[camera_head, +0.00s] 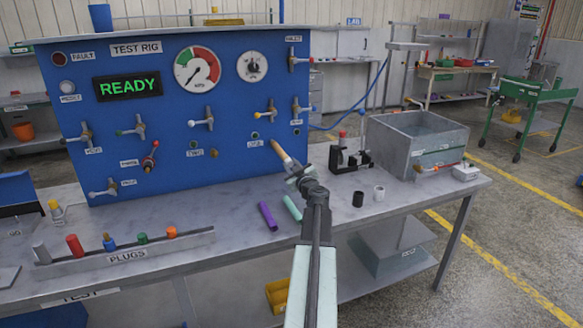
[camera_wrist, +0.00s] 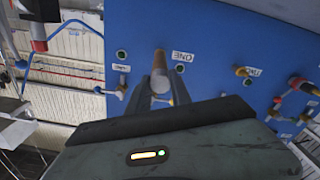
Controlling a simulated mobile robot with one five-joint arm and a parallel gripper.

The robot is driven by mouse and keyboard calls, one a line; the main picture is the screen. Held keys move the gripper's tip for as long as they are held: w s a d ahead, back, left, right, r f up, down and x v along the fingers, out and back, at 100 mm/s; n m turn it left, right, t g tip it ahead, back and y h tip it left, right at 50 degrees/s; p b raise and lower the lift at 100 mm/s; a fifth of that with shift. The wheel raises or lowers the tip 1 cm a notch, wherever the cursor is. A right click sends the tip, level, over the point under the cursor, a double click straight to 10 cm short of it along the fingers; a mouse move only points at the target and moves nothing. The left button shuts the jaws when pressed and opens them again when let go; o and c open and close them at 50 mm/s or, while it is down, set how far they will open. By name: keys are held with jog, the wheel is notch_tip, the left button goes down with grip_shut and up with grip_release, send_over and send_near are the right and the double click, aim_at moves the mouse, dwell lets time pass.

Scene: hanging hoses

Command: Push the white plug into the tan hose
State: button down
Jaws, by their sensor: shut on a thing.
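The tan hose (camera_head: 281,152) is a short tube at the blue panel, slanting from upper left down toward my gripper. It also shows in the wrist view (camera_wrist: 160,60), straight ahead of the fingers. My gripper (camera_head: 296,174) is shut on a small pale piece, seemingly the white plug (camera_head: 290,164), in line with the hose's near end. The fingers (camera_wrist: 161,88) hide most of the plug. I cannot tell whether the plug is inside the hose or only against its end.
The blue test rig (camera_head: 100,180) with valves stands close behind. A purple hose (camera_head: 267,215) and a mint hose (camera_head: 292,208) lie on the bench. A black clamp (camera_head: 350,158), grey bin (camera_head: 415,145) and two small cylinders stand right. A plug rack (camera_head: 125,249) is front left.

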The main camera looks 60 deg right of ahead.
jog(key=shift+r, duration=0.1)
jog(key=c, duration=1.1)
grip_release()
jog(key=shift+w, duration=0.1)
jog(key=v, duration=0.7)
jog(key=shift+s+a, duration=0.2)
jog(key=shift+s, duration=0.15)
